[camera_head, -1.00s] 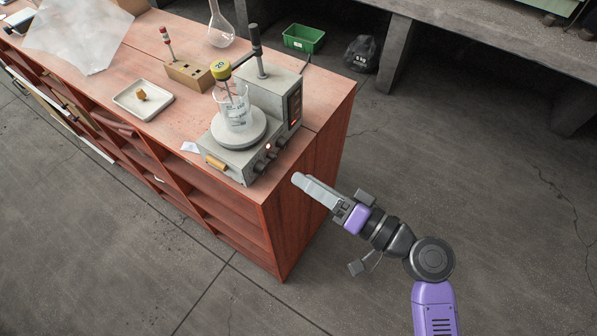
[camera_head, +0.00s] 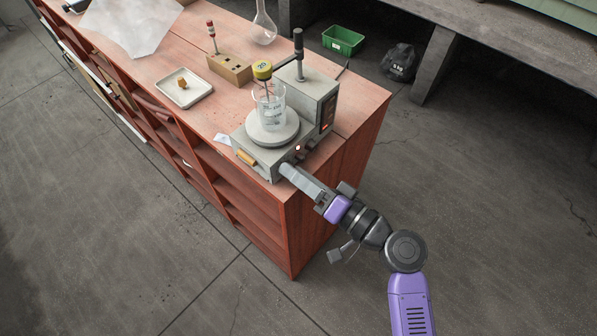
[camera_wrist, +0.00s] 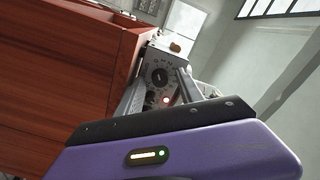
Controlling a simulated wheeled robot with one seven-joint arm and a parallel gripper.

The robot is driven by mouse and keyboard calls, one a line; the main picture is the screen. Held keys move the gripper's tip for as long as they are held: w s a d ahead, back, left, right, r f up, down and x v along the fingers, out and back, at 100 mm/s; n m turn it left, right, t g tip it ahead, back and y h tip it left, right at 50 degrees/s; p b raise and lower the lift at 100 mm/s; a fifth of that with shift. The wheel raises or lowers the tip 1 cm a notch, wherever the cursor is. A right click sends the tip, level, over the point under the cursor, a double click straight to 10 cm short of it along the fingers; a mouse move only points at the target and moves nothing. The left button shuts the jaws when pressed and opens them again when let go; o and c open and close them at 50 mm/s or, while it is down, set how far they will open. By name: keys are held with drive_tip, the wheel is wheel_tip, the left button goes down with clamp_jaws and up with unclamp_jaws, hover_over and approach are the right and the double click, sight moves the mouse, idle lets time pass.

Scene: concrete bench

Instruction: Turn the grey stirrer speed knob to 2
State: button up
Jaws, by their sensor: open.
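The grey hotplate stirrer (camera_head: 262,158) stands at the bench's near corner, with a beaker (camera_head: 270,112) on its round plate. In the wrist view, a dark round knob (camera_wrist: 159,75) with a marked dial sits on its panel (camera_wrist: 149,62), between my open fingers. The dial's numbers and the knob's pointer are too small to read. A red light (camera_wrist: 166,100) glows beside it. My gripper (camera_head: 286,169) is at the panel's near end and hides that knob in the head view; it also shows in the wrist view (camera_wrist: 160,84). I cannot tell whether the fingers touch the knob.
A post (camera_head: 299,55) and a grey box (camera_head: 308,98) rise behind the plate. A yellow-topped thermometer (camera_head: 262,70) stands in the beaker. A white tray (camera_head: 184,88) and a wooden block (camera_head: 230,68) lie farther back.

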clamp_jaws()
drive_tip(key=shift+m, duration=0.3)
drive_tip(key=m+p, duration=0.1)
drive_tip(key=m, duration=0.3)
drive_tip(key=shift+d+m, duration=0.1)
drive_tip(key=shift+m, duration=0.2)
drive_tip(key=m+p, duration=0.1)
drive_tip(key=m, duration=0.3)
drive_tip(key=shift+m+p, duration=0.3)
drive_tip(key=shift+p, duration=0.1)
unclamp_jaws()
